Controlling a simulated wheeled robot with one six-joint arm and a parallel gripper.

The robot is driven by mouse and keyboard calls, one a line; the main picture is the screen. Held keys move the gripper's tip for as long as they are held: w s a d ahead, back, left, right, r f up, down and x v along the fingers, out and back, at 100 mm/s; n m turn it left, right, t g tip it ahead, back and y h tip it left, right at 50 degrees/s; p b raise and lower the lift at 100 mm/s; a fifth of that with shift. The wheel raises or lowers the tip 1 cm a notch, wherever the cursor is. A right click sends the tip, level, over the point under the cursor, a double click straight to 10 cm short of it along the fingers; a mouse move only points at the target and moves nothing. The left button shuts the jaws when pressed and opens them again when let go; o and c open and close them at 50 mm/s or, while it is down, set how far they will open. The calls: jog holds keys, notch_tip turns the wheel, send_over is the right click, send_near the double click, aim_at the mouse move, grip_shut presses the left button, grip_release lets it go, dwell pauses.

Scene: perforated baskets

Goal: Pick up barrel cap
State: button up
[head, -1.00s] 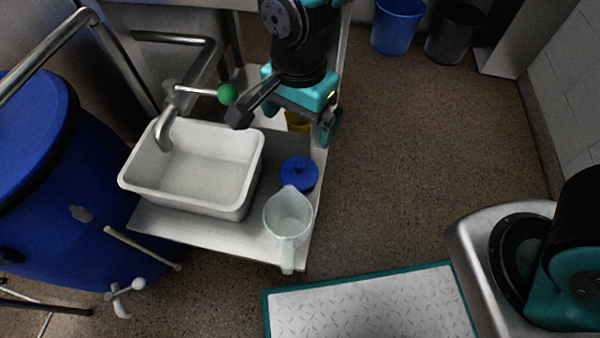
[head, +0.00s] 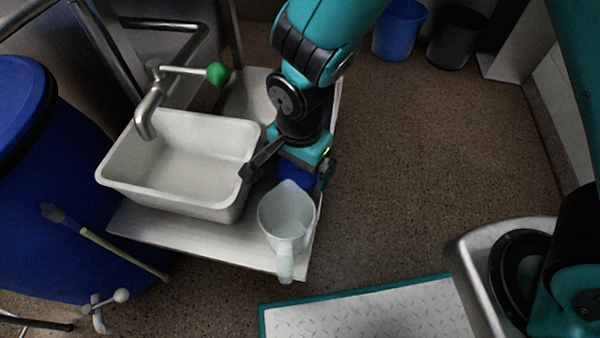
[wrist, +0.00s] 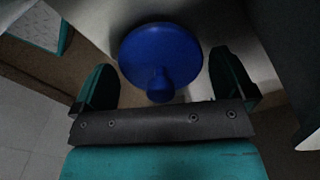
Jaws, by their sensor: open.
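The barrel cap is a blue disc with a small knob. In the head view the blue cap (head: 293,176) shows partly behind my gripper (head: 285,177), on the steel shelf behind the clear jug. In the wrist view the cap (wrist: 160,52) lies just ahead of my gripper (wrist: 165,85), with its knob between the two fingers. My gripper is open and holds nothing. I cannot tell whether a finger touches the cap.
A clear jug (head: 286,218) stands on the shelf (head: 190,238), close in front of the cap. A white basin (head: 185,165) under a tap (head: 150,110) is to the left. A large blue barrel (head: 45,215) stands at far left.

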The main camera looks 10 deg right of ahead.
jog(key=shift+f, duration=0.15)
jog(key=shift+c, duration=0.5)
jog(key=c, duration=0.7)
